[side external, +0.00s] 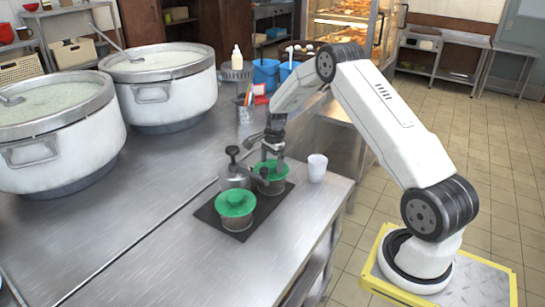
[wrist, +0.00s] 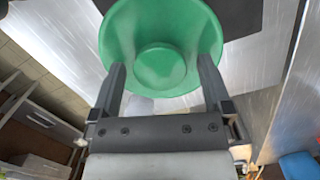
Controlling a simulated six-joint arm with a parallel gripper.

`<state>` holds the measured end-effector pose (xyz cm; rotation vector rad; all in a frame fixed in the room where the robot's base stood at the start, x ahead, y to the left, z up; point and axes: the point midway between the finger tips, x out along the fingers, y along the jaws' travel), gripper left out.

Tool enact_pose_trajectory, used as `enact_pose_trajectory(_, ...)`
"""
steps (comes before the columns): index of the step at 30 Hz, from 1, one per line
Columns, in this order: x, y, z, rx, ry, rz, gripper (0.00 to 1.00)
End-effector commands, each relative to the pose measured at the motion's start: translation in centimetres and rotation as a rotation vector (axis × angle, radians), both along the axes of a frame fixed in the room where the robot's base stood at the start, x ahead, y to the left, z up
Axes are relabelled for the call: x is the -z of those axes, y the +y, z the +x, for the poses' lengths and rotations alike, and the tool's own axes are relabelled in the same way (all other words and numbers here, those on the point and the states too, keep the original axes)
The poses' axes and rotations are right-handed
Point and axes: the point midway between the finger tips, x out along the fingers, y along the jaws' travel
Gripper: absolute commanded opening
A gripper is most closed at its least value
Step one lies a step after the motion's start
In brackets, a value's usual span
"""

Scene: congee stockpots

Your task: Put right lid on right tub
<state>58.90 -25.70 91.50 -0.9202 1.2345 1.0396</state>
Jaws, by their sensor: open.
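My gripper (side external: 270,157) is directly above the right lid, pointing down. In the wrist view the green lid (wrist: 158,68) fills the space ahead of my gripper (wrist: 161,66), whose open fingers lie on either side of its central knob. The right tub is hidden there.
A grey metal pot with a black knob (side external: 233,152) stands close left of the right tub. A white cup (side external: 317,168) stands to its right near the counter edge. Two large stockpots (side external: 165,97) occupy the left. The front counter is clear.

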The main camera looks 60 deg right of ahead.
Motion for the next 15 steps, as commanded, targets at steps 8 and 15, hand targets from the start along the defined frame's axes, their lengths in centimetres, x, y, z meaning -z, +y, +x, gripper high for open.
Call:
enact_pose_trajectory(8,-1.6,-0.2,0.0,0.001,-0.001,0.000,1.00)
enact_pose_trajectory(15,-5.0,-0.6,-0.1,0.001,-0.003,-0.001,1.00)
